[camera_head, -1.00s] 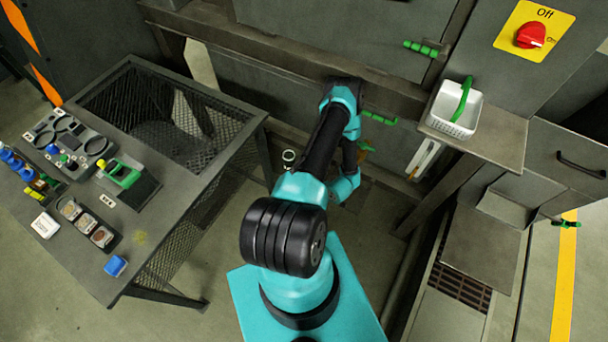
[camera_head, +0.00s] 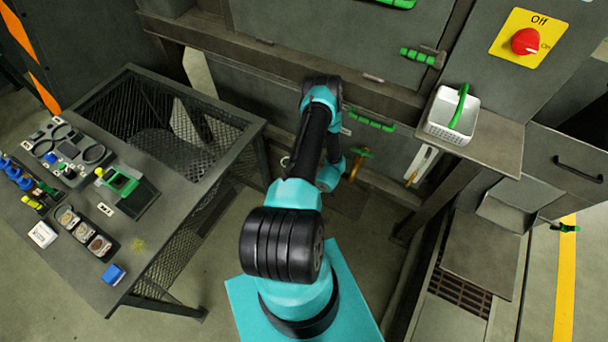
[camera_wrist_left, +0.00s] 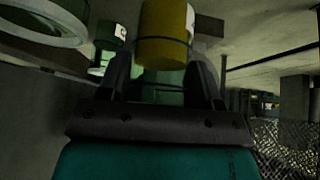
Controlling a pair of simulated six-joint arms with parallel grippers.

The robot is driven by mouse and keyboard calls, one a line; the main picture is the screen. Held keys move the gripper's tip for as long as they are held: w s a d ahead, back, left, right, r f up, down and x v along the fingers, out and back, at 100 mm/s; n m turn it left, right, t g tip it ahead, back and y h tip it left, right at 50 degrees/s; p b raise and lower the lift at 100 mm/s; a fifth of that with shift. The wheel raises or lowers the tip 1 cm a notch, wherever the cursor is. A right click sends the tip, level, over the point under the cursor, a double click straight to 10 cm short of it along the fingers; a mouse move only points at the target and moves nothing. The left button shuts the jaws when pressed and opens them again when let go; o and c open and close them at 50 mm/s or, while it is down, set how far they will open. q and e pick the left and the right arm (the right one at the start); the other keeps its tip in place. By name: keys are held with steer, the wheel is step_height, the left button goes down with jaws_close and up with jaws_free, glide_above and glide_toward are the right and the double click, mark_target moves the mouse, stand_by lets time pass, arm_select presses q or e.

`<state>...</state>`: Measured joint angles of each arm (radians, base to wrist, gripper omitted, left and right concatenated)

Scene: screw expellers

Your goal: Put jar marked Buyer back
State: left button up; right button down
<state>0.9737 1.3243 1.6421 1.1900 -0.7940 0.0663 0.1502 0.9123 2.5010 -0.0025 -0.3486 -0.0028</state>
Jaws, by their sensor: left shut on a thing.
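My left gripper (camera_wrist_left: 160,72) is shut on a jar-like container with yellow contents (camera_wrist_left: 165,40). The container stands between the two fingers in the left wrist view, its top cut off by the picture edge. A white patch shows at its right side; no word can be read. In the head view my arm runs down the middle and I cannot clearly make out the gripper. My right gripper is not in view.
A mesh-sided table (camera_head: 140,262) stands at the left with tools and a small blue box (camera_head: 113,274). A white basket (camera_head: 437,128) sits on a shelf at the right. In the left wrist view a green container (camera_wrist_left: 110,36) and a pale ring (camera_wrist_left: 45,38) are close by.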

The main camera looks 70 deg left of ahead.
arm_select(q)
steer(key=w+a, duration=0.3)
steer(key=a, duration=0.5)
steer(key=shift+w+a+f, duration=0.15)
steer(key=shift+a+f, duration=0.25)
steer(key=shift+f, duration=0.05)
steer(key=shift+w+a+f, duration=0.1)
steer(key=shift+a+f, duration=0.1)
steer(key=shift+f, duration=0.7)
steer(key=shift+w+a+f, duration=0.1)
steer(key=shift+a+f, duration=0.1)
steer(key=shift+f, duration=0.7)
steer(key=shift+f, duration=0.1)
steer(key=o, duration=1)
